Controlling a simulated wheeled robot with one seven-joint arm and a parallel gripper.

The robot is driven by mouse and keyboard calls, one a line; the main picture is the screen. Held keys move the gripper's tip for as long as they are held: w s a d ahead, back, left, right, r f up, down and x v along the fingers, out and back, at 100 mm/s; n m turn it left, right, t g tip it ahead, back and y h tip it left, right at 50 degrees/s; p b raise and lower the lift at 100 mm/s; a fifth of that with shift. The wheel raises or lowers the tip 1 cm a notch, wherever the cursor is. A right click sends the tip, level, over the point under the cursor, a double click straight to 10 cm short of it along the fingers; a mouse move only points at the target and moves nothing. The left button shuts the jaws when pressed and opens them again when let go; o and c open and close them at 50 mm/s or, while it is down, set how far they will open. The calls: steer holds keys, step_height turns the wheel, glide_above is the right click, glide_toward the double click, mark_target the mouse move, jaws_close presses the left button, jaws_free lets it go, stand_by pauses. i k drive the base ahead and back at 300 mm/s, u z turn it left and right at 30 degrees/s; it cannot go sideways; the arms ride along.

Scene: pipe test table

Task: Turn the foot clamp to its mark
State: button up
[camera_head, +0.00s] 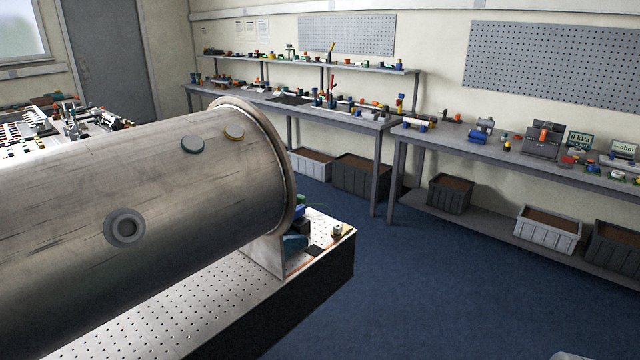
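A large metal pipe (110,190) lies across the left half of the view on a perforated test table (150,312). A support plate (265,252) stands under its flanged right end. I cannot tell whether any of these is the foot clamp, and no mark is readable. The pipe hides much of the table behind it. My gripper is not in view.
Workbenches (400,126) with many small parts run along the back wall and right side. Grey bins (547,232) stand below them. Blue floor (420,290) is open right of the test table. A pale object is cut off at the bottom right.

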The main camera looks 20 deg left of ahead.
mark_target(300, 209)
steer(key=i, duration=2.2)
steer(key=u, duration=3.75)
